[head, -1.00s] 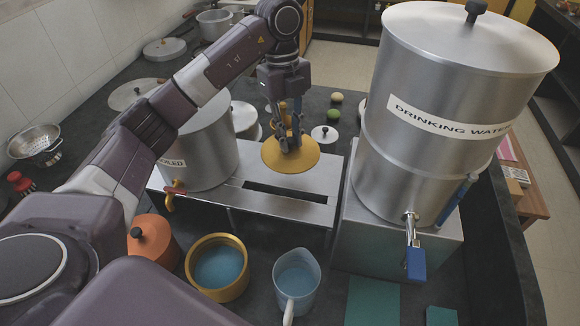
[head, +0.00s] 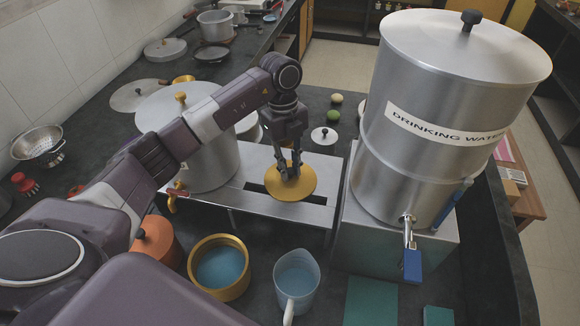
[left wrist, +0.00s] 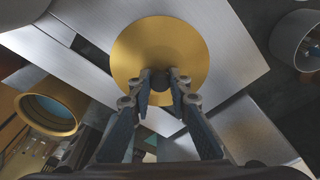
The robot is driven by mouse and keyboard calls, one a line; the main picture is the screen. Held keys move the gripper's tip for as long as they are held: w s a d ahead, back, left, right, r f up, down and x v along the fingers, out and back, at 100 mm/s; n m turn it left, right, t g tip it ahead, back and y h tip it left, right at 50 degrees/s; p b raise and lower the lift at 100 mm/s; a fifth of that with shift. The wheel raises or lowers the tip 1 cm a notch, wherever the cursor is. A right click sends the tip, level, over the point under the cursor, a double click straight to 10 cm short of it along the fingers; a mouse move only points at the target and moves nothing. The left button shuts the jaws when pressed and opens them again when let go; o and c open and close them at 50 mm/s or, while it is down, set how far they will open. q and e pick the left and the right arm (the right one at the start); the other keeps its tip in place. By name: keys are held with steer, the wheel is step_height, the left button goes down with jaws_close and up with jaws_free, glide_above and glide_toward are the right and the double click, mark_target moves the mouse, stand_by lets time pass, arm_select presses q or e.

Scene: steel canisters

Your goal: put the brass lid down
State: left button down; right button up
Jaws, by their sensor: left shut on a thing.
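The brass lid (head: 308,184) is a flat golden disc with a dark knob, over the steel stand (head: 235,186) between the two large canisters. My left gripper (head: 289,174) is shut on the knob from above. In the left wrist view the lid (left wrist: 135,50) lies beyond the fingertips of my left gripper (left wrist: 163,80). I cannot tell whether the lid touches the stand or hangs just above it. The brass-rimmed pot (head: 235,287) with blue liquid is open in front of the stand; it also shows in the left wrist view (left wrist: 68,126). My right gripper is out of view.
The drinking water canister (head: 410,160) stands on a block at the right. The lidded canister (head: 215,155) stands on the stand's left part. A jug (head: 297,283) and an orange canister (head: 160,240) flank the brass-rimmed pot. A small white lid (head: 324,136) lies behind the stand.

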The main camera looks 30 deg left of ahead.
arm_select(q)
steer(key=c, duration=1.8)
jaws_free()
step_height(320, 180, up, 12)
steer(key=a+b, duration=0.1)
steer(key=shift+w+a, duration=0.25)
steer(key=shift+w, duration=0.2)
